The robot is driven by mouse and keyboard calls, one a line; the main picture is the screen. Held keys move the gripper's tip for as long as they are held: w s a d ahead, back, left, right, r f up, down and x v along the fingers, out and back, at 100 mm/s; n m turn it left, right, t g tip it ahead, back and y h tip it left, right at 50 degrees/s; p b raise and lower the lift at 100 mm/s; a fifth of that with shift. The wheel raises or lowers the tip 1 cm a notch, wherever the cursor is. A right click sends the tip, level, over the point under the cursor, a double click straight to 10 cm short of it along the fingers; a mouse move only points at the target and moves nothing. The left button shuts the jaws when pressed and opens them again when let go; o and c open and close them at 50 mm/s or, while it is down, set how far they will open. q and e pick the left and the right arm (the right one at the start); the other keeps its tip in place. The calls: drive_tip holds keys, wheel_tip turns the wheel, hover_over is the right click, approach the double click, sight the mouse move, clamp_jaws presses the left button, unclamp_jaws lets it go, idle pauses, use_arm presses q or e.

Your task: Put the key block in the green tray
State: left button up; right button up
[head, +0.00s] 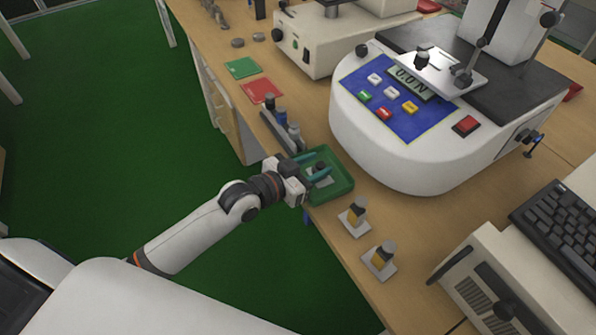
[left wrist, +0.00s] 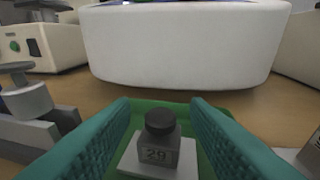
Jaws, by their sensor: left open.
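The green tray (head: 345,186) sits at the table's near edge. Inside it is a block (head: 320,168) with a dark round top on a pale square plate, which I take for the key block. In the left wrist view this block (left wrist: 160,145) is upright, marked "29", with the green tray (left wrist: 212,150) under and behind it. My left gripper (head: 320,163) reaches over the tray with its teal fingers open. The fingers (left wrist: 158,103) stand on either side of the block, with a visible gap at each side. My right gripper is not in view.
A metal holder with dark knobs (head: 283,128) stands beside the tray. A big white tester (head: 400,150) is behind it. Red (head: 261,91) and green (head: 241,68) mats lie farther back.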

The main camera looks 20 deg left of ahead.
use_arm(q)
drive_tip(key=v, duration=1.2)
drive_tip(key=a+f+n+g+y, duration=0.1)
drive_tip(key=a+f+n+y, duration=0.2)
drive_tip(key=f, duration=0.7)
drive_tip(key=a+f+g+y, duration=0.15)
drive_tip(key=a+f, duration=0.35)
drive_tip(key=f, duration=0.5)
drive_tip(key=s+a+f+n+g+y, duration=0.1)
drive_tip(key=s+f, duration=0.3)
drive_tip(key=f, duration=0.4)
drive_tip(key=s+a+f+g+y, duration=0.2)
drive_tip(key=s+f, duration=0.1)
drive_tip(key=f, duration=0.4)
drive_tip(key=s+d+f+g, duration=0.3)
drive_tip(key=s+f, duration=0.6)
drive_tip(key=s, duration=0.4)
drive_tip(key=s+d+f+g, duration=0.4)
drive_tip(key=s+f, duration=0.5)
drive_tip(key=s, duration=0.4)
drive_tip(key=shift+d, duration=0.7)
drive_tip(key=shift+r, duration=0.15)
wheel_tip(320, 180, up, 6)
drive_tip(key=p, duration=0.7)
drive_tip(key=shift+r, duration=0.2)
